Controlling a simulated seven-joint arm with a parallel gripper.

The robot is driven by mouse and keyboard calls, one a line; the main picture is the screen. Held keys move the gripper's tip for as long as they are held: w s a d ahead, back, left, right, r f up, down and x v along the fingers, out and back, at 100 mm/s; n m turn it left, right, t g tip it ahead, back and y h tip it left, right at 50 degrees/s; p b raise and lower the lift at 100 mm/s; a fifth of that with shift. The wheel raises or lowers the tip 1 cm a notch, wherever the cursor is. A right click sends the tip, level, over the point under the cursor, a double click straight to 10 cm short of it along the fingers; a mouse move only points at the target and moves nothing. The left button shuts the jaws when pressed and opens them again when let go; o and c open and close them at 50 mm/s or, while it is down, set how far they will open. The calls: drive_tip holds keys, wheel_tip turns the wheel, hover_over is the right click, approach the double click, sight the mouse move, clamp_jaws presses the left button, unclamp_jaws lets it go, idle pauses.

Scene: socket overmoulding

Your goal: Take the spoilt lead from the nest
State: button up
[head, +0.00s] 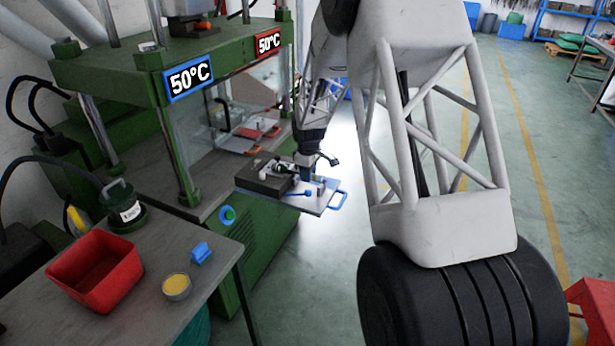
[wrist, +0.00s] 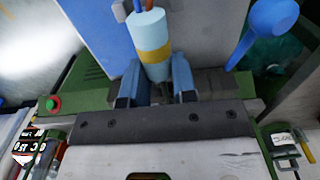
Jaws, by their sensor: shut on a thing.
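My gripper (head: 306,178) is low over the pull-out mould tray (head: 318,204) in the head view, with the dark nest block (head: 266,178) at its left. In the wrist view my gripper (wrist: 153,88) has its two blue fingers closed on either side of the lead (wrist: 150,38). The lead shows as a pale blue cylinder with a yellow band and coloured wires at its far end. Its lower part is hidden between the fingers. I cannot tell whether it still touches the nest. A blue ball-ended lever (wrist: 275,16) is at the upper right.
The green press (head: 110,75) with two 50°C signs stands behind and left of the tray. A red bin (head: 95,272), a yellow-filled cup (head: 176,287) and a blue block (head: 201,253) are on the grey bench (head: 200,310). Open floor lies right of the tray.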

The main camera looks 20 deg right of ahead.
wheel_tip(320, 180, up, 2)
drive_tip(key=shift+r, duration=0.2)
drive_tip(key=s+a+r, duration=0.1)
drive_tip(key=s+a, duration=0.1)
drive_tip(key=s, duration=1.3)
drive_tip(key=shift+s+a+r, duration=0.15)
drive_tip(key=shift+s+a, duration=0.25)
